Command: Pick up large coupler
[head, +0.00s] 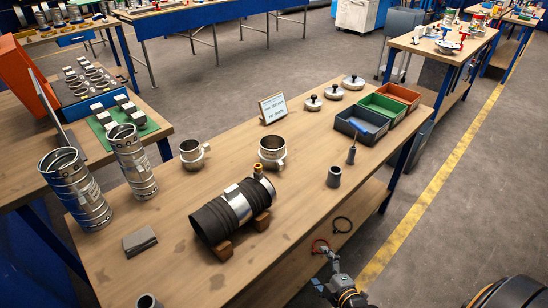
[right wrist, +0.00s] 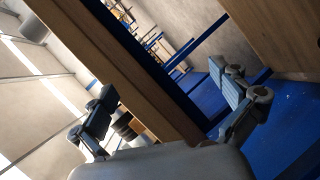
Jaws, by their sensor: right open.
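Two short metal collar-like fittings with side clamps stand upright on the wooden workbench (head: 200,225). The right one (head: 272,152) looks slightly bigger and I take it as the large coupler; the left one (head: 194,153) is smaller. My right gripper (head: 322,268) is at the bench's front edge, well in front of both fittings and apart from them. In the right wrist view my right gripper (right wrist: 163,84) has its fingers spread with nothing between them; no coupler shows there. My left gripper is in neither view.
A black ribbed duct (head: 222,213) lies on wooden blocks in front of the couplers. Tall metal ducts (head: 76,192) stand at left.

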